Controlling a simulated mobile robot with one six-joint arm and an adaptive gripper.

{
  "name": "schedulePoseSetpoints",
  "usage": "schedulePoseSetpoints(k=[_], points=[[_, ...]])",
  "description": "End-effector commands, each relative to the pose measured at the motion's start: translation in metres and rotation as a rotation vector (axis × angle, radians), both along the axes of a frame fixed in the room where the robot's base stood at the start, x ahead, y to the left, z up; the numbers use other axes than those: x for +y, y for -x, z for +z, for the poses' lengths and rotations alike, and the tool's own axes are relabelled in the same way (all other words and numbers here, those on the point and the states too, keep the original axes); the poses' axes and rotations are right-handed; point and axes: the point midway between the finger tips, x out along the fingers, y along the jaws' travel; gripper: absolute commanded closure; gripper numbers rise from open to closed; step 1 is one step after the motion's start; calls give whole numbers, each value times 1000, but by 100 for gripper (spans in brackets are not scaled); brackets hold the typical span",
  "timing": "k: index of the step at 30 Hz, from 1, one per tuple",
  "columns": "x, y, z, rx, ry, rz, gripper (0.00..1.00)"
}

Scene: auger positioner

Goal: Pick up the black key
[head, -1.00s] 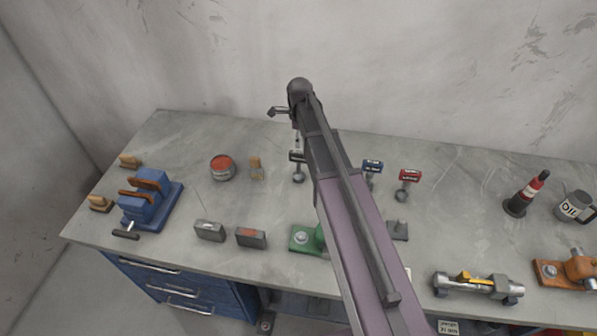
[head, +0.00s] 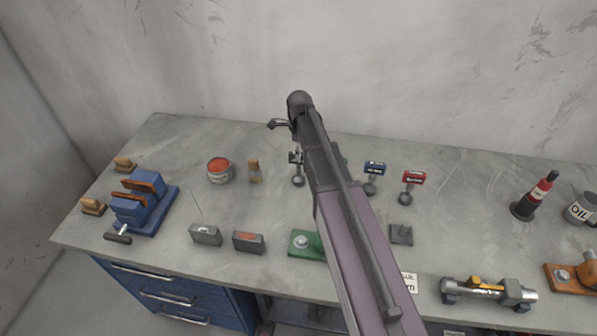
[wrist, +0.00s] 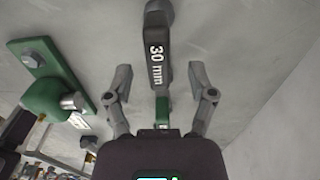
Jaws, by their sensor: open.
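The black key, marked 30 mm, shows in the wrist view (wrist: 154,55) as a dark handle with a grey round end at the top. In the head view, its grey round end (head: 298,181) shows on the bench, while its upper part is mostly hidden by my arm. My gripper (wrist: 160,72) is open and empty, with one finger on each side of the black key in the wrist view. I see gaps between the key and both fingers. I cannot tell the exact depth between them.
A green key (wrist: 162,106) stands beyond the black one. A blue key (head: 374,169) and a red key (head: 413,178) stand to the right. A green vise-like fixture (wrist: 50,92) lies to the left in the wrist view. A red-topped can (head: 220,170) is left of my arm.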

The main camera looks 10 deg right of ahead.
Motion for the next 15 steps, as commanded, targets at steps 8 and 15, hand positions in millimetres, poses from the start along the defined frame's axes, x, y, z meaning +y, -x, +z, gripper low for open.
schedulePoseSetpoints(k=[8, 15], points=[[0, 0, -2, 0, 0, 0, 29], [1, 0, -16, 0, 0, 0, 29]])
